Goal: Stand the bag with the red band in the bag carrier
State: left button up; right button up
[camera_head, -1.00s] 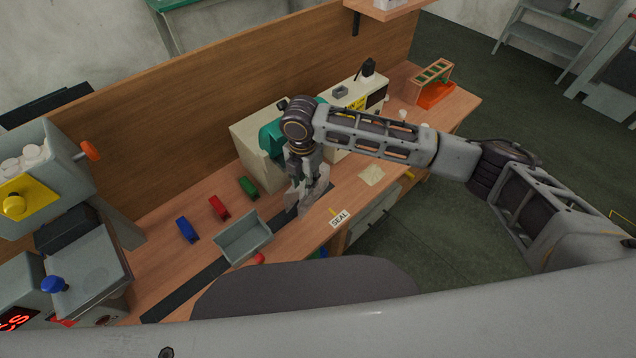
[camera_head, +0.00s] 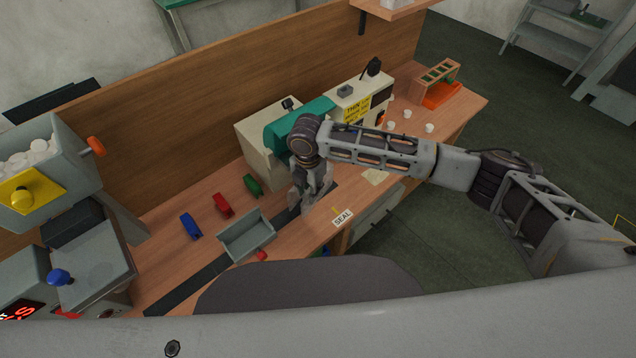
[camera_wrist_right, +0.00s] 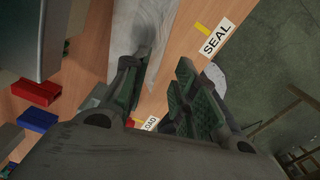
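My right gripper (camera_head: 308,207) is low over the front of the bench, beside the SEAL label (camera_head: 343,217). In the right wrist view its two fingers (camera_wrist_right: 160,95) stand apart, with no held object clearly visible between them. I cannot clearly make out a bag with a red band. I cannot tell for sure which object is the bag carrier. A wooden rack with green slots (camera_head: 440,71) stands at the far right end. My left gripper is out of view.
Blue (camera_head: 189,227), red (camera_head: 222,204) and green (camera_head: 252,184) blocks lie behind the tray. A beige machine with a teal part (camera_head: 290,133) stands behind my right gripper. Small white cups (camera_head: 429,128) stand to the right. A dark strip (camera_head: 190,287) runs along the bench.

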jog(key=shift+f, duration=1.8)
send_over(309, 212)
jog(key=shift+w+f, duration=0.1)
jog(key=shift+f, duration=2.5)
grip_shut()
